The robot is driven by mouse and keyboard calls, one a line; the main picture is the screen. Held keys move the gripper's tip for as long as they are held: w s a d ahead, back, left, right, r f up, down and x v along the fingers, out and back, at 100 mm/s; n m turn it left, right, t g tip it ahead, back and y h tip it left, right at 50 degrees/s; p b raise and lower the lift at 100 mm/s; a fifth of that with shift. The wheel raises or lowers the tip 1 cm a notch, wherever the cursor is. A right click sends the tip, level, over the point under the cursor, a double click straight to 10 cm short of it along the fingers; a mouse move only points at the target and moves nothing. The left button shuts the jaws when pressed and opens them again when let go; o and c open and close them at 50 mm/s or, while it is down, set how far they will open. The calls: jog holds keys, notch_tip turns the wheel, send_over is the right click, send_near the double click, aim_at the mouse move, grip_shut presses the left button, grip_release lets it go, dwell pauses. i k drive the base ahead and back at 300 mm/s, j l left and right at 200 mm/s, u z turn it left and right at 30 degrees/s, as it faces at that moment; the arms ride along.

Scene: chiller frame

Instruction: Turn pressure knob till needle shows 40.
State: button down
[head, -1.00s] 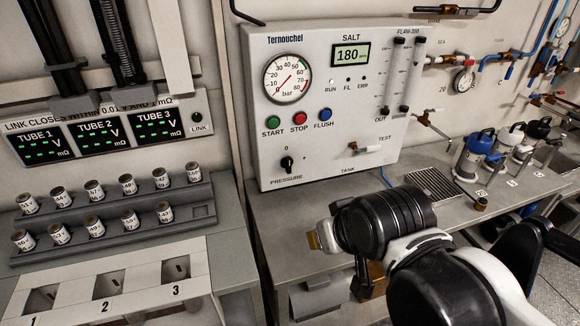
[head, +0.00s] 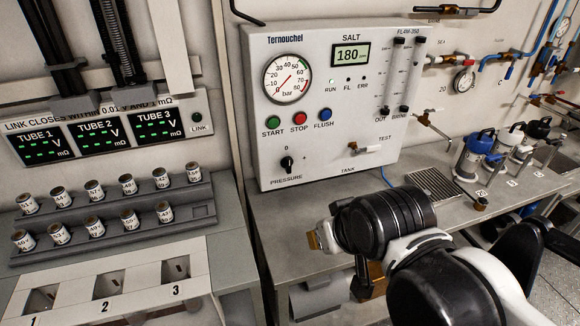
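The black pressure knob (head: 287,164) sits low on the left of the white Ternouchel panel (head: 330,120), between the 0 mark and the PRESSURE label. The round bar gauge (head: 288,79) is above it, with a scale marked up to 80. Its thin red needle lies diagonally, with one end toward the lower left near the 0 end; the exact reading is too small to tell. My gripper (head: 317,238) is in front of and below the panel, right of the knob and apart from it. My wrist hides much of it, so its opening does not show.
Green START (head: 274,123), red STOP (head: 299,119) and blue FLUSH (head: 324,115) buttons lie between gauge and knob. A TEST tap (head: 365,148) sticks out to the right. A rack of small canisters (head: 110,222) stands left. The space before the knob looks clear.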

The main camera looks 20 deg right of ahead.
aim_at(286, 162)
jog(key=k+j, duration=0.15)
jog(key=j, duration=0.25)
jog(key=k+j, duration=0.2)
jog(key=j, duration=0.2)
jog(key=k+j, duration=0.15)
jog(key=j, duration=0.25)
jog(key=z, duration=0.05)
